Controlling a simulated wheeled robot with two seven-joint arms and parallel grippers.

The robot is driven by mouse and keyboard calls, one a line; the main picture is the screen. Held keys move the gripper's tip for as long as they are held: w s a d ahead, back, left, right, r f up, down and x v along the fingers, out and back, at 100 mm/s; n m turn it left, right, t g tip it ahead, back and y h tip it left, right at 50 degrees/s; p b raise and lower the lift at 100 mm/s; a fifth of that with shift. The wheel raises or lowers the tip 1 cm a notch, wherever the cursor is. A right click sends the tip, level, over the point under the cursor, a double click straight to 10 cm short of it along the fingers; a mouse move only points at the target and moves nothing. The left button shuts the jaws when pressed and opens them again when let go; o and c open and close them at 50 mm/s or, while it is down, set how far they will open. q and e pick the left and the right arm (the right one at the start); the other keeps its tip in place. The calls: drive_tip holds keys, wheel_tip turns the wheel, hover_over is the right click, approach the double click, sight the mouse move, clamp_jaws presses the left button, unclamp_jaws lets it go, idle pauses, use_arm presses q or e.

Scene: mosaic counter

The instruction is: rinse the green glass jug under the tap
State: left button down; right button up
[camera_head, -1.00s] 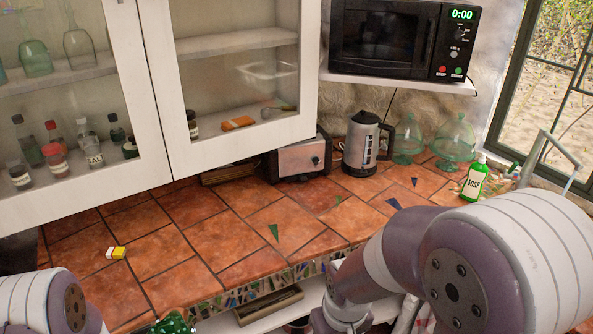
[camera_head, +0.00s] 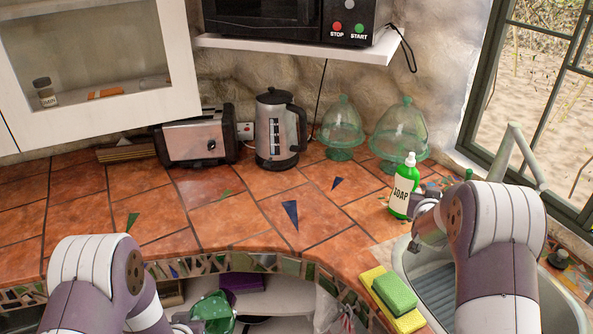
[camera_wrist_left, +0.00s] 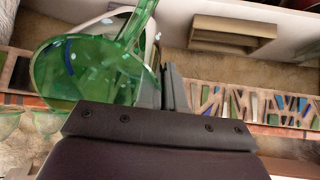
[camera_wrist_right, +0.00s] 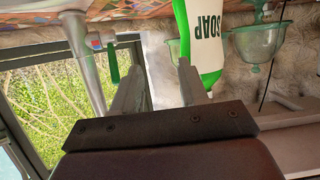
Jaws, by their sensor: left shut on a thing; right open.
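The green glass jug (camera_head: 214,308) is low in the head view, in front of the counter's mosaic edge. My left gripper (camera_head: 182,322) is shut on it; in the left wrist view the jug (camera_wrist_left: 85,72) lies at the fingers (camera_wrist_left: 168,88), tilted in that picture. Whether it holds anything is unclear. My right gripper (camera_head: 425,222) is open and empty beside the soap bottle (camera_head: 404,190), above the sink's back edge. The right wrist view shows its parted fingers (camera_wrist_right: 160,88). The grey tap (camera_head: 520,152) stands behind the sink (camera_head: 398,262), partly hidden by my right arm.
A yellow sponge and a green sponge (camera_head: 394,293) lie left of the sink. Glass domes (camera_head: 400,132), a kettle (camera_head: 277,135) and a toaster (camera_head: 196,138) stand along the wall. The counter's middle is mostly clear, with flat coloured shards. A shelf (camera_head: 275,300) lies below.

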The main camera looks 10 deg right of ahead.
sight(468, 177)
drive_tip(key=d+m+t+h+b, duration=0.15)
drive_tip(key=d+h, duration=0.35)
drive_tip(key=d, duration=0.5)
use_arm(q)
drive_tip(key=f, duration=0.2)
drive_tip(key=shift+s+a+f+p, duration=0.15)
drive_tip(key=shift+a+f+p, duration=0.15)
drive_tip(key=shift+f, duration=0.05)
use_arm(e)
drive_tip(key=shift+m, duration=0.45)
drive_tip(key=x, duration=1.1)
drive_tip(key=shift+w+d+f, duration=0.1)
drive_tip(key=shift+w+f, duration=0.1)
drive_tip(key=shift+w, duration=0.1)
clamp_jaws()
